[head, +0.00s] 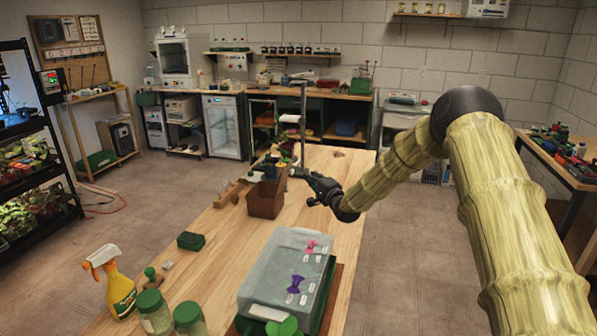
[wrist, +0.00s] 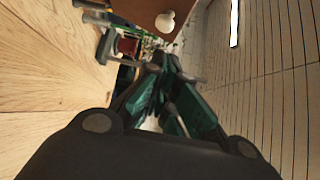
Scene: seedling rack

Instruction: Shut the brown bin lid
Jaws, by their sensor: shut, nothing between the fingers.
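The brown bin (head: 265,201) stands on the wooden table, left of my gripper. Its upper part is small and dark in the head view, and I cannot make out the lid's angle. In the wrist view a brown surface (wrist: 140,10) with a pale round knob (wrist: 165,21) shows at the top edge; it may be part of the bin. My gripper (head: 296,173) is shut and empty, just right of the bin's upper part. In the wrist view its green fingers (wrist: 166,66) come together; I see no clear contact with the bin.
A clear-lidded box (head: 262,264) with purple and pink bows stands nearer on the table (head: 215,275). A spray bottle (head: 120,290), glass jars (head: 153,318) and a green block (head: 191,241) stand to the left. A metal post (head: 303,120) rises behind the bin.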

